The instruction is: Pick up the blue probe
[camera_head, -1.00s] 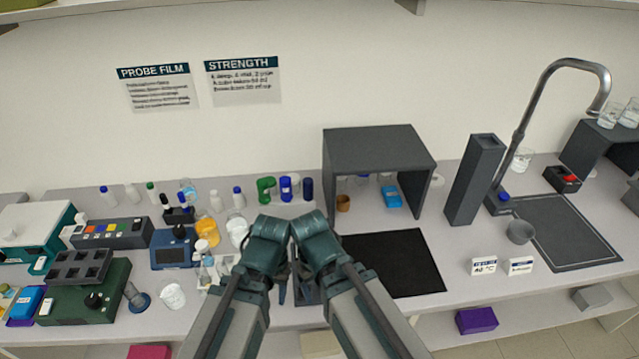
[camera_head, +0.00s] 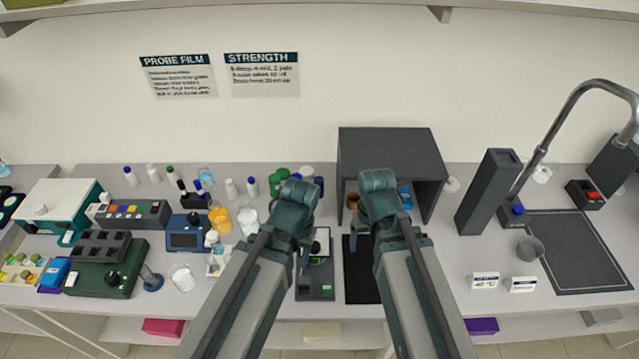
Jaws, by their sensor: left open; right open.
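No object is clearly recognisable as the blue probe. A small black holder (camera_head: 190,199) at the back left carries a thin blue-topped piece (camera_head: 198,187), too small to identify. My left gripper (camera_head: 298,212) is over the middle of the bench, right of that holder and apart from it. My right gripper (camera_head: 372,205) is in front of the dark grey open box. Both grippers are open and seem empty, with their fingers largely hidden by the wrists.
Bottles, an orange beaker (camera_head: 220,219) and a blue-screened device (camera_head: 188,233) crowd the left. The dark grey box (camera_head: 392,143) stands behind my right gripper. A tall grey column (camera_head: 487,192), faucet (camera_head: 560,120) and sink mat (camera_head: 580,250) are right.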

